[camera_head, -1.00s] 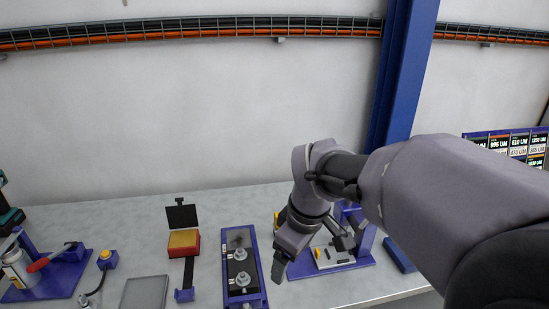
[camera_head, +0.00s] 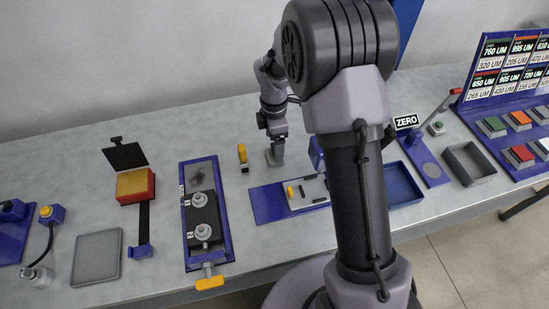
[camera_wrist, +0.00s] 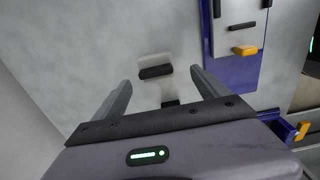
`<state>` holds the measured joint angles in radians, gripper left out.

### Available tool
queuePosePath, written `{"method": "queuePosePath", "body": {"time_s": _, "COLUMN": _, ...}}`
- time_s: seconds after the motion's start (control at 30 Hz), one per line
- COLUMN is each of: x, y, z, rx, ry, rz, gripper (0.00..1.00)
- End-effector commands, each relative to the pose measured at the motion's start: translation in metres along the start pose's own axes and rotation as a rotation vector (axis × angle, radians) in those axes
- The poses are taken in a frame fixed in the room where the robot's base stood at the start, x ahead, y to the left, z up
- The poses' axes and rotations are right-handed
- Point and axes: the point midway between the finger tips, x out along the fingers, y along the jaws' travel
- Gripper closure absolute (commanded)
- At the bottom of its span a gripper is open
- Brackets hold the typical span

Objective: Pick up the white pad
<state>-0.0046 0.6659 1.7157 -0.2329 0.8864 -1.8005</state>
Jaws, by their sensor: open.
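A small whitish pad with a black bar across it (camera_wrist: 155,60) lies on the grey table in the wrist view. It shows between and beyond my two spread fingers. My gripper (camera_wrist: 160,78) is open and empty, with the pad apart from both fingers. The pad cannot be told apart from my fingers there.
The blue fixture carries a pale plate with black and yellow parts. A yellow-handled item (camera_head: 243,157) stands left of my gripper. A blue tray with two metal knobs (camera_head: 188,232) and a red-yellow block (camera_head: 135,186) are further left. A grey tray (camera_head: 468,163) is at right.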

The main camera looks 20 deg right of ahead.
Motion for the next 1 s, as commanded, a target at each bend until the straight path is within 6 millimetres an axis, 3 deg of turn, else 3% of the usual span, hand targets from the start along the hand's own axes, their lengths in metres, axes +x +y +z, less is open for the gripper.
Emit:
{"method": "queuePosePath", "body": {"time_s": 0.3, "x": 0.053, "y": 0.005, "z": 0.003, "rx": 0.001, "ry": -0.001, "rz": 0.0, "gripper": 0.15}}
{"method": "queuePosePath", "body": {"time_s": 0.5, "x": 0.051, "y": 0.005, "z": 0.003, "rx": 0.001, "ry": 0.0, "rz": 0.001, "gripper": 0.15}}
{"method": "queuePosePath", "body": {"time_s": 0.83, "x": 0.051, "y": 0.005, "z": 0.003, "rx": 0.001, "ry": 0.0, "rz": 0.001, "gripper": 0.8}}
{"method": "queuePosePath", "body": {"time_s": 1.0, "x": 0.051, "y": 0.005, "z": 0.003, "rx": 0.001, "ry": 0.0, "rz": 0.001, "gripper": 0.82}}
